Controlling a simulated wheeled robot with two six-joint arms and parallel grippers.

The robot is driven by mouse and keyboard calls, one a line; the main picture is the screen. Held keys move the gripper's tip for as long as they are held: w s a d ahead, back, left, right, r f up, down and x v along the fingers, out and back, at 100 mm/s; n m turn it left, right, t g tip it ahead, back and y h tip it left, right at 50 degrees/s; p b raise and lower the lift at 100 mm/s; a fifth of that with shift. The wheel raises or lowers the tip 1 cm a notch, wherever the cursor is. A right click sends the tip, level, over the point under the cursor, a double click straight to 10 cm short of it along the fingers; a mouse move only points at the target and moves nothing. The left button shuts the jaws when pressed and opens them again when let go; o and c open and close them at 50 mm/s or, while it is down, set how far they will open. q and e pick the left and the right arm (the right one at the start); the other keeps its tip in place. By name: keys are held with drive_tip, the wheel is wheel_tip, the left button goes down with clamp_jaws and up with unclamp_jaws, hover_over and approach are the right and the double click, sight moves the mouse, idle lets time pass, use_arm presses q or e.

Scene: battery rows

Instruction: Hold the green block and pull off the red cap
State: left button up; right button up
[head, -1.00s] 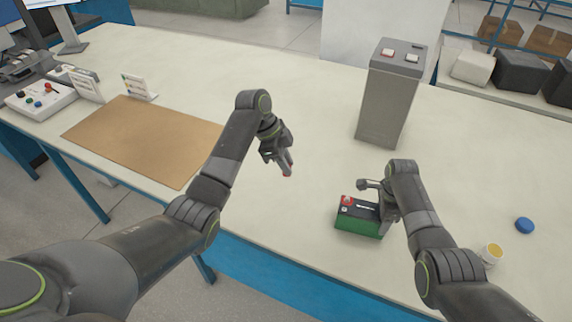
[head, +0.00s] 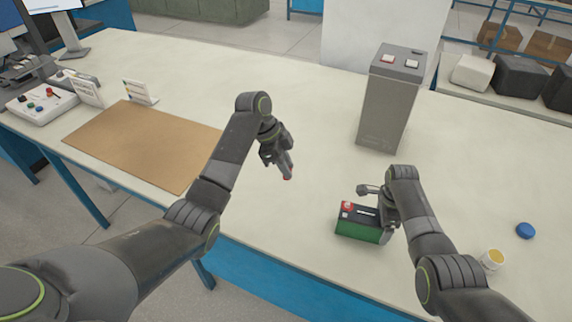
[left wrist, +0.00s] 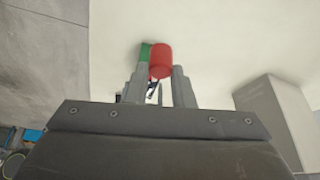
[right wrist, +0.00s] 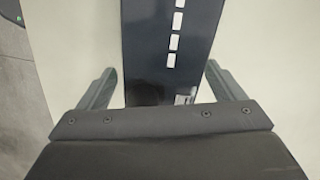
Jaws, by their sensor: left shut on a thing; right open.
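The green block (head: 360,229) with a black top and a red patch at one corner sits on the table, right of centre in the head view. My right gripper (head: 372,196) is open at it. In the right wrist view the block's black top with white marks (right wrist: 170,50) lies between the spread fingers, with gaps on both sides. My left gripper (head: 287,173) is left of the block and apart from it. It is shut on the red cap (left wrist: 161,60), which shows between its fingertips in the left wrist view. A green patch shows behind the cap there.
A grey box-shaped post (head: 388,105) stands behind the block. A blue disc (head: 525,231) and a white pot with yellow (head: 491,260) lie at the right. A brown mat (head: 145,145) and a control box (head: 40,105) are at the left. The table's middle is clear.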

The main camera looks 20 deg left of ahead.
drive_tip(key=shift+r, duration=0.15)
wheel_tip(320, 180, up, 12)
idle(0.5)
drive_tip(key=shift+f, duration=0.25)
